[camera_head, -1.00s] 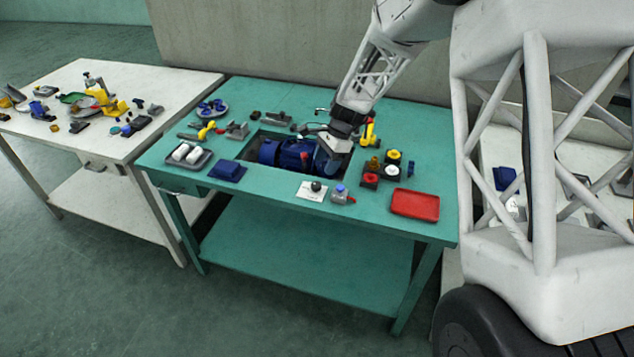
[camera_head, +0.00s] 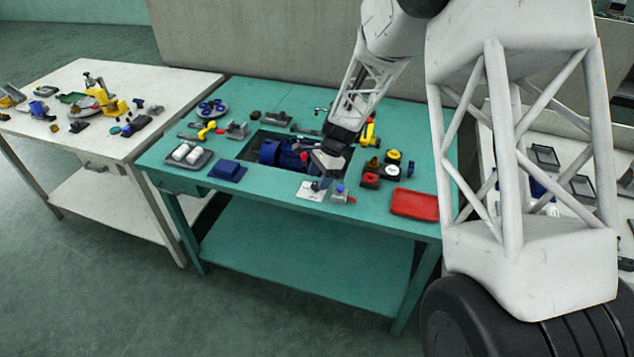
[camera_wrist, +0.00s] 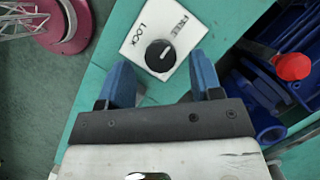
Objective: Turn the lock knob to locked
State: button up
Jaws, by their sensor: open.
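The lock knob (camera_wrist: 157,62) is a round black knob on a white plate (camera_wrist: 135,48) printed FREE and LOCK, in the wrist view. Its white mark points up and right, toward FREE. My gripper (camera_wrist: 160,59) is open, with one blue finger on each side of the knob and a gap on both sides. I cannot tell how far the fingertips are above the plate. In the head view my gripper (camera_head: 322,184) is over the white plate (camera_head: 306,194) at the table's front edge and hides the knob.
A blue pump (camera_head: 285,152) sits in the table opening behind the plate. A grey part with a blue top (camera_head: 340,194) stands close to the right of it. A red tray (camera_head: 415,204) and several red, black and yellow parts lie farther right. A red knob (camera_wrist: 292,66) shows beside the gripper.

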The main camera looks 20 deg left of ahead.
jog(key=shift+x, duration=1.1)
jog(key=c, duration=0.9)
